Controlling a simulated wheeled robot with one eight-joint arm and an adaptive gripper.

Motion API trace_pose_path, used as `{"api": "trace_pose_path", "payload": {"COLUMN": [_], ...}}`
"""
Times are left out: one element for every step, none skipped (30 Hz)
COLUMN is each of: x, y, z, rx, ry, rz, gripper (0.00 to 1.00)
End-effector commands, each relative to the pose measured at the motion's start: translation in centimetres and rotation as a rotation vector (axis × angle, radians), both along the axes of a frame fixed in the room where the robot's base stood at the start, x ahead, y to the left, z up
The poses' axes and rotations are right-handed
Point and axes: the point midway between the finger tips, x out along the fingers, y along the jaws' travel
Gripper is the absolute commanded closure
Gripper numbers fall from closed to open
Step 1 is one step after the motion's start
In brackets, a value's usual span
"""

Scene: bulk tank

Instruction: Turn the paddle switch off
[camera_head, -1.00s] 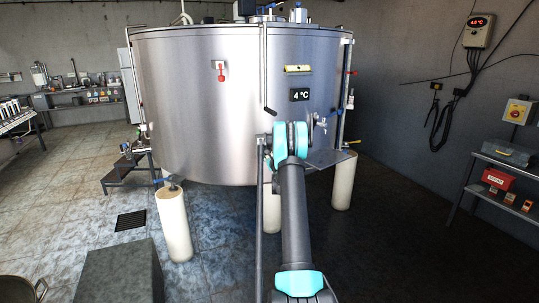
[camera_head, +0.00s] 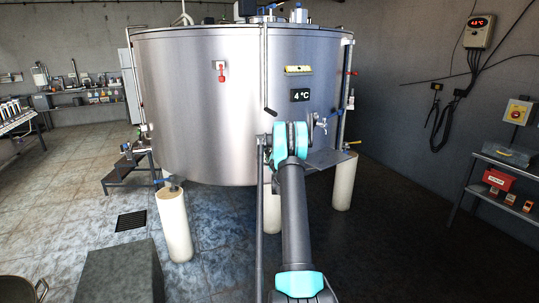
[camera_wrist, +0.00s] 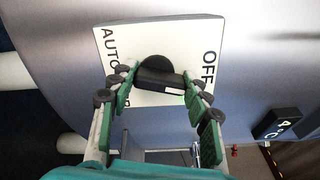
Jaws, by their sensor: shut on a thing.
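The paddle switch (camera_wrist: 165,80) is a black paddle with a round black hub on a white plate (camera_wrist: 112,42) in the wrist view. The plate reads AUTO on the left and OFF on the right; another label at the lower left is mostly hidden by a finger. My gripper (camera_wrist: 160,83) has its green-and-grey fingers on the two ends of the paddle and is shut on it. The paddle lies nearly crosswise in the picture. In the head view, the switch and my gripper are hidden behind my arm.
The plate is on the steel tank (camera_head: 190,100). A 4 °C display (camera_head: 300,95), a yellow level (camera_head: 299,70) and a small tap (camera_head: 321,122) are on the tank near my arm. A shelf with a red box (camera_head: 497,179) stands at the right.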

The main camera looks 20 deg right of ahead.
Motion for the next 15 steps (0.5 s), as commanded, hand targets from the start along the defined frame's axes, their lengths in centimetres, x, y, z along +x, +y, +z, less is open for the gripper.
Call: {"api": "trace_pose_path", "payload": {"x": [0.00,0.00,0.00,-0.01,-0.01,0.00,0.00,0.00,0.00,0.00,0.00,0.00,0.00,0.00,0.00], "y": [0.06,0.07,0.08,0.09,0.10,0.11,0.12,0.12,0.13,0.15,0.15,0.16,0.16,0.16,0.17], "z": [-0.02,-0.02,-0.02,-0.03,-0.02,-0.03,-0.03,-0.03,-0.02,-0.03,-0.03,-0.03,-0.04,-0.04,-0.04], "rx": [-0.034,-0.056,-0.084,-0.103,-0.121,-0.145,-0.159,-0.175,-0.193,-0.206,-0.216,-0.231,-0.239,-0.246,-0.255], "ry": [0.004,0.008,0.012,0.014,0.017,0.020,0.022,0.025,0.027,0.029,0.030,0.032,0.033,0.034,0.036], "rz": [0.001,0.001,0.001,0.001,0.001,0.001,0.001,0.001,0.001,0.001,0.001,0.001,0.001,0.001,0.001], "gripper": [0.81,0.81,0.81,0.81,0.81,0.81,0.81,0.81,0.81,0.81,0.81,0.81,0.81,0.81,0.81]}}
